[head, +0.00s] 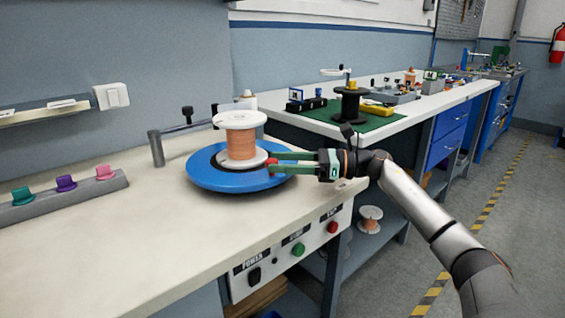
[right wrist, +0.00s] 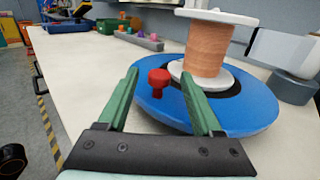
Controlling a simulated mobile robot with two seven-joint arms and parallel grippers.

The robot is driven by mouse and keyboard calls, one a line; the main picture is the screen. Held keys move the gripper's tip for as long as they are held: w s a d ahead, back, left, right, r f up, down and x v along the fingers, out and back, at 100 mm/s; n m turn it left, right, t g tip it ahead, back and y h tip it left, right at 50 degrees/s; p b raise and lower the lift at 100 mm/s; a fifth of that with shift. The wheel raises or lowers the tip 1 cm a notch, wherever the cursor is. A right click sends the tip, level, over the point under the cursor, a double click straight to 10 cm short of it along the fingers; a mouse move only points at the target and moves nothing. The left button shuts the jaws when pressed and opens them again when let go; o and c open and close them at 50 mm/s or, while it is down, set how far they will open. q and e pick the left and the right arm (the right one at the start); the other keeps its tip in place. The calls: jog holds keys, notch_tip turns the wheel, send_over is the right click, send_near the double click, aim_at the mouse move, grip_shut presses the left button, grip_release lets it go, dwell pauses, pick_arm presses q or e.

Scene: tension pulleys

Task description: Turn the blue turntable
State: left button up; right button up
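The blue turntable (head: 225,181) sits on the pale workbench in the head view, with a copper-wire spool (head: 240,143) standing upright at its middle. A small red knob (head: 272,165) rises from its rim on the right. In the right wrist view the turntable (right wrist: 235,117) fills the right half, and the red knob (right wrist: 158,79) stands between the finger tips. My right gripper (head: 271,162) reaches in from the right over the rim. Its green fingers (right wrist: 165,75) are apart, one on each side of the knob, with a gap visible. My left gripper is not in view.
A grey post with an arm (head: 156,148) stands behind the turntable. A rack with coloured pegs (head: 66,193) lies on the left. A control panel (head: 290,250) with buttons is on the bench front. The bench's front left is clear.

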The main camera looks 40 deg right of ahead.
jog(key=shift+s+f, duration=0.1)
jog(key=v, duration=1.2)
jog(key=shift+s+d, duration=0.1)
jog(key=shift+d, duration=0.1)
dwell(0.4)
